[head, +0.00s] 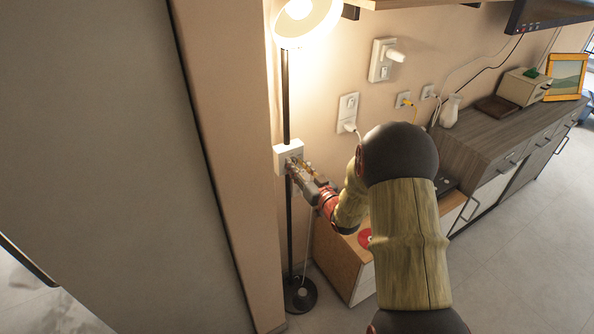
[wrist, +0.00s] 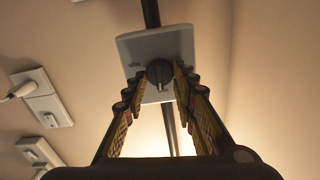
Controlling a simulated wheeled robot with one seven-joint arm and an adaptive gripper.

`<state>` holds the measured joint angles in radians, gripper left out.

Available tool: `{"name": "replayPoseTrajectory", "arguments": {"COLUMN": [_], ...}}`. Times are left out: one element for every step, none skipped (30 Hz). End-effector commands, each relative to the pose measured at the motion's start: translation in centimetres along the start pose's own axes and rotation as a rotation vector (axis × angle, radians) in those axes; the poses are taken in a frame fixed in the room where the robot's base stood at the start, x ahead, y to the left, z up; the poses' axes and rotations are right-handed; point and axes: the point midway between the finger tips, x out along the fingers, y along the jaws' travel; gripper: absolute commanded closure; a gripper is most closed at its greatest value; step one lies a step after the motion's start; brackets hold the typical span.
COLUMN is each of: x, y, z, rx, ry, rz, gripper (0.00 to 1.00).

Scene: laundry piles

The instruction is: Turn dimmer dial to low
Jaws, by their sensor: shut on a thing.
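The dimmer dial (wrist: 160,73) is a dark round knob with a raised ridge on a pale box (wrist: 130,48). In the head view the box (head: 280,157) sits on the black pole of a lit floor lamp (head: 306,18). My gripper (wrist: 160,80) has one finger on each side of the dial and is shut on it. In the head view my gripper (head: 296,167) reaches the front of the box and hides the dial.
A wall switch (head: 348,112) with a plug and another switch plate (head: 383,62) are on the wall to the right. A low cabinet (head: 338,262) stands below my arm, and a long grey sideboard (head: 480,140) lies farther right. A wall edge (head: 235,150) is close on the left.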

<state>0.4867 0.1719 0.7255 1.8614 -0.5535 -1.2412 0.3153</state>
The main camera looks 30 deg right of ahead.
Motion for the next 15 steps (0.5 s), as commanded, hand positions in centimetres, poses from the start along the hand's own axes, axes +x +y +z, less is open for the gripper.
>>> {"name": "replayPoseTrajectory", "arguments": {"x": [-0.05,-0.05,-0.05,-0.05,-0.05,-0.05,-0.05,-0.06,-0.06,-0.06,-0.06,-0.06,-0.06,-0.06,-0.06], "y": [0.02,0.01,0.00,-0.01,-0.02,-0.03,-0.04,-0.04,-0.04,-0.05,-0.05,-0.05,-0.06,-0.06,-0.06], "z": [0.29,0.28,0.27,0.26,0.25,0.23,0.22,0.22,0.21,0.22,0.22,0.22,0.22,0.22,0.21], "rx": [-0.024,-0.037,-0.055,-0.066,-0.076,-0.090,-0.097,-0.104,-0.112,-0.118,-0.122,-0.126,-0.128,-0.130,-0.132], "ry": [-0.002,-0.002,-0.002,-0.002,-0.002,-0.002,-0.002,-0.003,-0.003,-0.003,-0.003,-0.004,-0.004,-0.004,-0.004], "rz": [0.001,0.001,0.000,0.000,0.000,0.000,0.000,0.000,0.000,0.001,0.001,0.001,0.000,0.000,0.001], "gripper": [0.98,0.98,0.98,0.98,0.98,0.98,0.98,0.98,0.98,0.98,0.98,0.98,0.98,0.98,0.98]}}
